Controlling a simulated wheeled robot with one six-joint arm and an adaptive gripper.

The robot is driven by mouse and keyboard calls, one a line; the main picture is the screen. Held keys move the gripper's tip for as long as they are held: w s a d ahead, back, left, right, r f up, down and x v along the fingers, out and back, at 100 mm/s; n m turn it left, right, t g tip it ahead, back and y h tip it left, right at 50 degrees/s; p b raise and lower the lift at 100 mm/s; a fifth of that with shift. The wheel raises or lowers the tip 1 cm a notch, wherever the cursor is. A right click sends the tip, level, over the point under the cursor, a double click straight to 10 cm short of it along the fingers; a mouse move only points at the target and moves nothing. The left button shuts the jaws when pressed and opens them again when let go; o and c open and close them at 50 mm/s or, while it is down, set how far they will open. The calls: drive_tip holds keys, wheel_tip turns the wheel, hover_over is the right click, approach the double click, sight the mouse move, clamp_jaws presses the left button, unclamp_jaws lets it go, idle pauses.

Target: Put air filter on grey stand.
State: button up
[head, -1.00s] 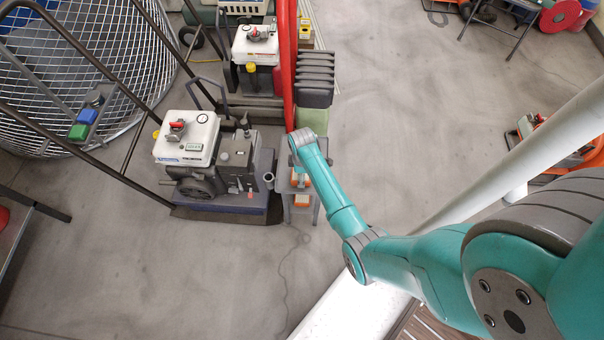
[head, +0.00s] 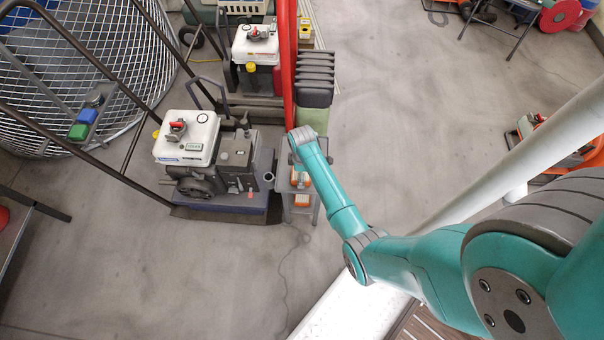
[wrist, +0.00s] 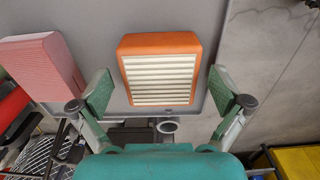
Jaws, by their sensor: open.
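An air filter (wrist: 160,68) with an orange frame and white pleats lies on a grey surface (wrist: 100,25) in the wrist view. My gripper (wrist: 160,86) is open, with one green-padded finger on each side of the filter and a visible gap to both. It does not hold the filter. In the head view, my arm partly covers a small grey stand (head: 314,207) beside the engine, with orange-and-white items (head: 302,200) on it. I cannot tell from the head view which item is the filter, and my gripper's fingers are hidden there.
A pink ribbed block (wrist: 42,65) lies left of the filter. The engine unit (head: 235,160) with a white tank stands close left of the stand. A red pole (head: 287,65) rises behind it. A wire-mesh drum (head: 90,60) is at upper left. Floor is clear in front.

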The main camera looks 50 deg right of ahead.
wheel_tip(320, 180, up, 11)
drive_tip(key=s+a+f+m+t+h, duration=0.1)
drive_tip(key=s+a+f+m+t, duration=0.1)
drive_tip(key=s+a+f+t, duration=0.4)
drive_tip(key=s+a+r+m, duration=0.2)
drive_tip(key=s+a+r, duration=0.1)
drive_tip(key=s+a, duration=0.65)
drive_tip(key=s+a+r+m+t, duration=0.1)
drive_tip(key=s+a+r+t, duration=0.1)
drive_tip(key=s+r, duration=0.3)
drive_tip(key=s+a+r+m+t, duration=0.1)
drive_tip(key=s+r+t, duration=0.3)
drive_tip(key=r, duration=1)
drive_tip(key=s+a+r+m+t+y, duration=0.1)
drive_tip(key=s+a+r+t, duration=0.1)
drive_tip(key=s+r, duration=0.5)
wheel_tip(320, 180, up, 2)
drive_tip(key=shift+s+a+r+m+t, duration=0.15)
drive_tip(key=shift+s+a+m+t, duration=0.15)
drive_tip(key=shift+t, duration=0.2)
